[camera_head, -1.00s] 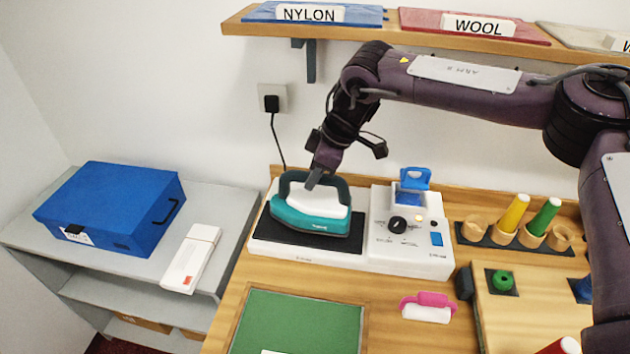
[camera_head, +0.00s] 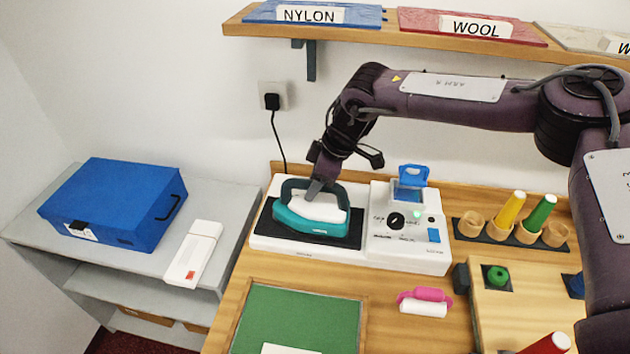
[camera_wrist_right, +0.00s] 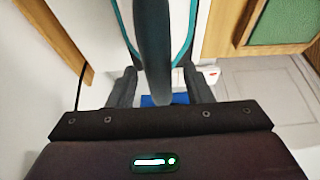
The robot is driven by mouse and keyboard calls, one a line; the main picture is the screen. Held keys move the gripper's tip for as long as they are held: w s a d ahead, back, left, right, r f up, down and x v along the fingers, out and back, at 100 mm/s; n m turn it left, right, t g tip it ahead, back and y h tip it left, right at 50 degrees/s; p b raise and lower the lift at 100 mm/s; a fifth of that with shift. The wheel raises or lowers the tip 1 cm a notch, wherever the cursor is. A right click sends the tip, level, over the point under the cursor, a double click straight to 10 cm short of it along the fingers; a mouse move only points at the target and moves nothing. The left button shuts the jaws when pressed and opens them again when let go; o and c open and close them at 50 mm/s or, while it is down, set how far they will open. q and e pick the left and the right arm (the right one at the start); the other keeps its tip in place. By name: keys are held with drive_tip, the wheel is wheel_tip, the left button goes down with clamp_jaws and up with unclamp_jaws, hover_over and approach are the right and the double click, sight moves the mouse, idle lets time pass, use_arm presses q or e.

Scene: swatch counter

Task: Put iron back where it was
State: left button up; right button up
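The teal and white iron (camera_head: 312,212) with a dark handle lies flat on the black pad (camera_head: 347,238) at the left of the white station (camera_head: 405,262). My right gripper (camera_head: 317,190) is at the iron's handle from above. In the right wrist view the dark handle (camera_wrist_right: 153,45) runs between its fingers (camera_wrist_right: 160,80), with a gap on each side. The fingers are apart and not closed on the handle. The iron's underside is hidden. My left gripper is not in view.
The station's control side has a black knob (camera_head: 396,220), a lit green lamp and a blue part behind. A pink-handled roller (camera_head: 425,301) and green mat (camera_head: 298,320) lie in front. A blue case (camera_head: 115,203) stands on the grey shelf at left. A wooden shelf (camera_head: 400,38) hangs above.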

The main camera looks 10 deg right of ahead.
drive_tip(key=shift+r, duration=0.15)
drive_tip(key=shift+d+r, duration=0.15)
drive_tip(key=shift+r, duration=0.1)
drive_tip(key=b+v, duration=0.2)
drive_tip(key=v, duration=0.3)
drive_tip(key=shift+d+r, duration=0.1)
drive_tip(key=shift+r, duration=0.1)
drive_tip(key=shift+s+d+r, duration=0.1)
drive_tip(key=shift+d+r, duration=0.15)
drive_tip(key=shift+r, duration=0.45)
